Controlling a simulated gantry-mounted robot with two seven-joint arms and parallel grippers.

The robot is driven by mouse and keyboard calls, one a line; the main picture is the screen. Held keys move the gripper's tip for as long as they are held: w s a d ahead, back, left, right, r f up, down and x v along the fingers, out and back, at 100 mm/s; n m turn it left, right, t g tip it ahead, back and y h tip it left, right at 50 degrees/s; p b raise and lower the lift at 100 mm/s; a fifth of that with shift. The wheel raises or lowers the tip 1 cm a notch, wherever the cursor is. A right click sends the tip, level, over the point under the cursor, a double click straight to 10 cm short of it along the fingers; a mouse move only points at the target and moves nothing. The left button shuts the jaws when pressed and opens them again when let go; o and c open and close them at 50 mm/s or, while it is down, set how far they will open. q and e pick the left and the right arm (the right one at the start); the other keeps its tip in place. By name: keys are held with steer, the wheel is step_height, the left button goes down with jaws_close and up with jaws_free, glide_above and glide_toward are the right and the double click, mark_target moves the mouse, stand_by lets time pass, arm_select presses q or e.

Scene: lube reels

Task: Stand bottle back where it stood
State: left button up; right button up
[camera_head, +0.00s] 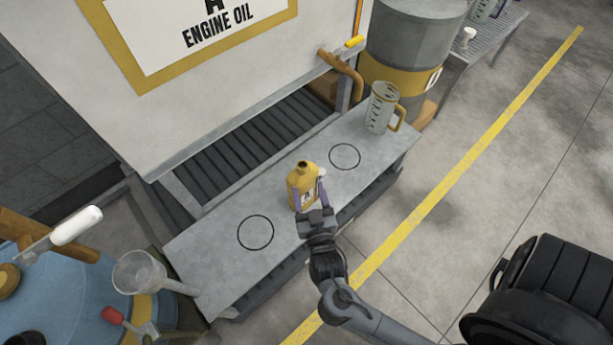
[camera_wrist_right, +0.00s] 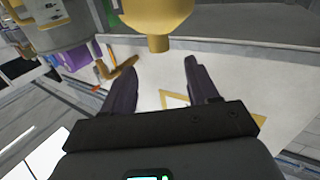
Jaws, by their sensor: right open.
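The yellow bottle (camera_head: 302,184) with a pale label stands upright on the grey bench (camera_head: 205,240), between two black ring marks. One ring (camera_head: 256,232) is to its left and the other ring (camera_head: 345,157) is to its right and farther back. My right gripper (camera_head: 310,190) reaches in from the front with its fingers on either side of the bottle. In the right wrist view, which is upside down, the fingers (camera_wrist_right: 158,70) are spread apart, and the bottle's neck (camera_wrist_right: 158,42) shows beyond the fingertips. I cannot tell if a finger touches it. My left gripper is not in view.
A grey measuring jug (camera_head: 380,108) with a yellow handle stands at the bench's right end. An engine oil sign (camera_head: 215,30) and a brown spout (camera_head: 343,72) are behind.

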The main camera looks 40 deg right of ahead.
steer(key=s+a+f+n+g+y, duration=0.4)
steer(key=a+n+g+y, duration=0.15)
steer(key=y, duration=0.45)
steer(key=s+d+n+g, duration=0.1)
steer(key=s+n+g, duration=0.1)
steer(key=s+g, duration=0.4)
steer(key=s, duration=0.3)
steer(key=shift+s+d, duration=0.3)
step_height(320, 180, up, 58)
steer(key=p, duration=5.8)
step_height(320, 180, down, 75)
steer(key=b, duration=7.4)
steer(key=shift+b, duration=0.4)
